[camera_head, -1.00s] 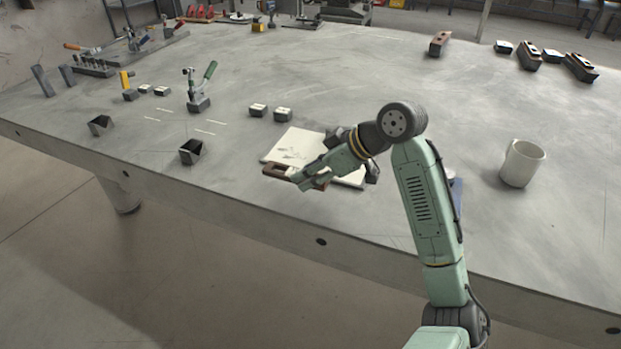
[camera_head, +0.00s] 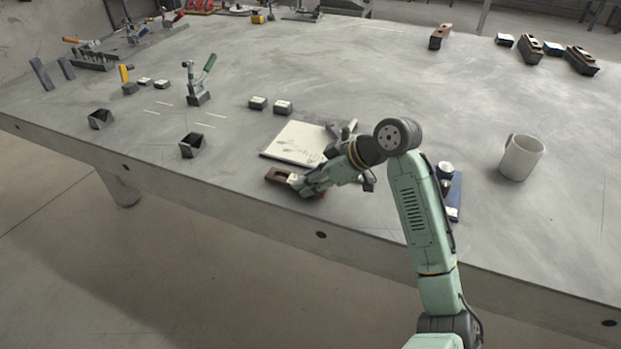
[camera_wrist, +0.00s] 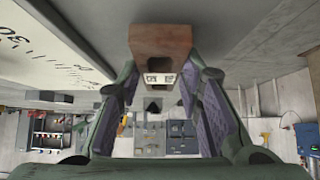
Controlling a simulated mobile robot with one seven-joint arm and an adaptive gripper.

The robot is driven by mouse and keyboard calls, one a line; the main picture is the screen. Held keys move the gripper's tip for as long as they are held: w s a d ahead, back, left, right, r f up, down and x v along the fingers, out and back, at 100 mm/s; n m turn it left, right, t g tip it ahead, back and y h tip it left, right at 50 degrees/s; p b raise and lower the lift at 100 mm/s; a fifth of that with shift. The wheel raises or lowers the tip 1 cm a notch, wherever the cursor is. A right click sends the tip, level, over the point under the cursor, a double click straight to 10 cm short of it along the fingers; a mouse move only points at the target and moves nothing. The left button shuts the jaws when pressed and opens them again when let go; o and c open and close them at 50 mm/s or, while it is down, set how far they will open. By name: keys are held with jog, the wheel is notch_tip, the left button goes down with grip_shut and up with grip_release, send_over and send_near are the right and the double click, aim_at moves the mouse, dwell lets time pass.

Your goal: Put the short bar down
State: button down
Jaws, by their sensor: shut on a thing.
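The short bar (camera_head: 279,175) is brown on top, with darker sides. It lies level in front of the white sheet (camera_head: 292,140), close to the table's front edge. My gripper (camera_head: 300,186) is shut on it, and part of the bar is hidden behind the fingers. In the wrist view the bar (camera_wrist: 160,48) sticks out between the two finger pads of my gripper (camera_wrist: 158,84). The bar is at or just above the tabletop; I cannot tell whether it touches.
Two dark bins (camera_head: 192,145) (camera_head: 100,119) stand to the left. Two small blocks (camera_head: 258,103) (camera_head: 283,107) and a green-handled clamp (camera_head: 198,88) stand behind. A white mug (camera_head: 521,157) and a blue fixture (camera_head: 452,190) are to the right. The bare table (camera_head: 240,190) to the left of the bar is free.

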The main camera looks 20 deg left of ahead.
jog(key=shift+f, duration=0.2)
jog(key=c, duration=1.1)
grip_release()
jog(key=shift+f, duration=0.15)
jog(key=shift+r, duration=0.25)
jog(key=v, duration=0.4)
jog(key=b+v, duration=0.1)
jog(key=v, duration=0.7)
jog(key=shift+r+b, duration=0.4)
jog(key=shift+r, duration=0.15)
